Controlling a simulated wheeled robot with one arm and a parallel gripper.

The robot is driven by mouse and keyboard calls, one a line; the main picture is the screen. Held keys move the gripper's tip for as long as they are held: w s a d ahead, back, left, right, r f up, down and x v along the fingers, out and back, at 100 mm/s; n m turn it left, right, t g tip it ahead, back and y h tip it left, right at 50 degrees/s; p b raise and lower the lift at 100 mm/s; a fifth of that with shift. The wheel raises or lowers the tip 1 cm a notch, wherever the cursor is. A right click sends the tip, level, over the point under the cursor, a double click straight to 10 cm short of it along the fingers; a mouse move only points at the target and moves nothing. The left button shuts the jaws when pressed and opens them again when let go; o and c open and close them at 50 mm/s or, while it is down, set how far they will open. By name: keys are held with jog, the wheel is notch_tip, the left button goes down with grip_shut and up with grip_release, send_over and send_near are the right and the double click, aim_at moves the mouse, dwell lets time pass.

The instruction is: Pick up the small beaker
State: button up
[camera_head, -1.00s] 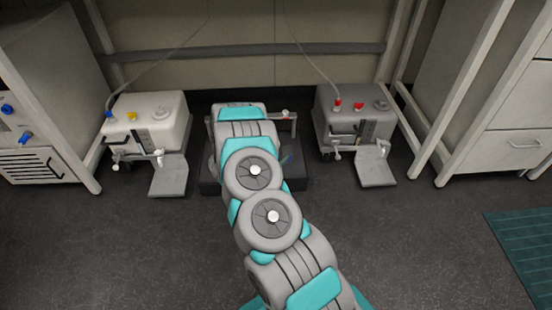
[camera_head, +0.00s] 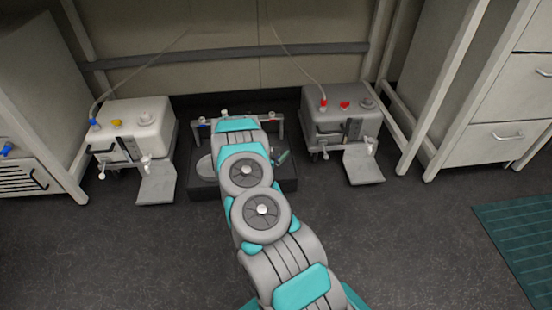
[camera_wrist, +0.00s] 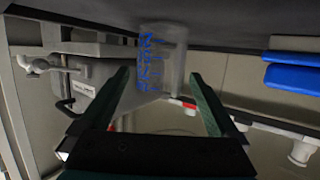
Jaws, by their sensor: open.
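The small beaker (camera_wrist: 163,62), a translucent cylinder with blue markings, shows in the wrist view. It appears upside down there, against the dark surface along the top. My gripper (camera_wrist: 160,74) is open, with its two dark green fingers apart. The beaker lines up with the gap between the fingertips, with space on both sides. I cannot tell whether it is between the tips or just beyond them. In the head view my arm hides the gripper and I cannot make out the beaker for sure.
A low black tray (camera_head: 208,191) lies under my arm, with a small teal thing (camera_head: 283,157) inside. A white device (camera_head: 135,125) stands at left and a grey device (camera_head: 340,120) at right, each with a front plate. Shelf posts flank them. The near floor (camera_head: 100,255) is clear.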

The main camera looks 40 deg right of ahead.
jog(key=shift+c, duration=0.3)
jog(key=c, duration=1.3)
